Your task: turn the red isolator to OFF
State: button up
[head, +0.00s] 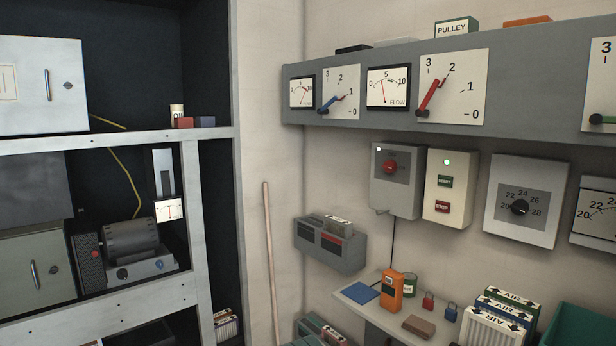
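A grey wall box (394,205) carries a round red rotary knob (390,167) on a dark plate, which looks like the red isolator. A small white lamp (378,149) sits at its upper left. The knob's labels and exact position are too small to read. A separate red lever (431,97) sits on a white plate marked 0 to 3 on the grey beam above, pointing near 2. My gripper is not in view.
To the right hang a box with green START and red STOP buttons (443,207) and a lit green lamp, and a black thermostat-like dial (520,207). The beam (300,112) juts out above. A shelf (350,292) below holds an orange meter (391,290) and padlocks. A rack (236,60) stands left.

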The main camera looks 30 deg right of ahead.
aim_at(390, 167)
jog(key=i, duration=3.1)
jog(key=z, duration=4.25)
